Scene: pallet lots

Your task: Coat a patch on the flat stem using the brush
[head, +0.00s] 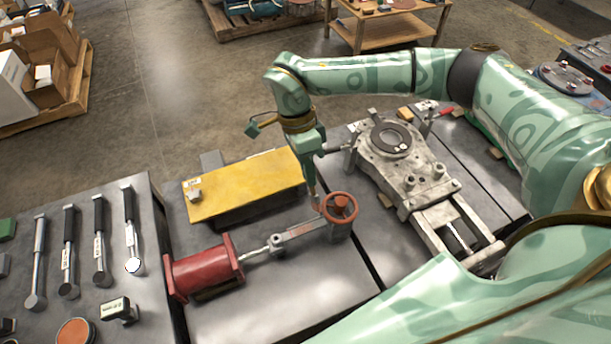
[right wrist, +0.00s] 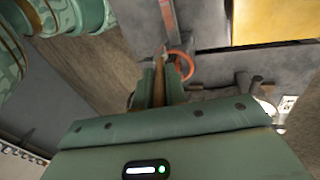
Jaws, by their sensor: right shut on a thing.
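My right gripper (head: 311,168) points down over the bench, just left of the orange handwheel (head: 340,208). It is shut on a slim brown brush (right wrist: 159,88), which runs out between the fingers in the right wrist view. In the head view the brush (head: 314,198) hangs below the fingers, close to the handwheel's rim. Its tip is too small to tell whether it touches anything. A grey flat stem (head: 299,232) lies between the handwheel and the red cylinder (head: 203,268). My left gripper is out of view.
A yellow plate (head: 245,184) lies behind the stem. A large grey metal casting (head: 395,155) stands to the right. The bench front below the stem is clear.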

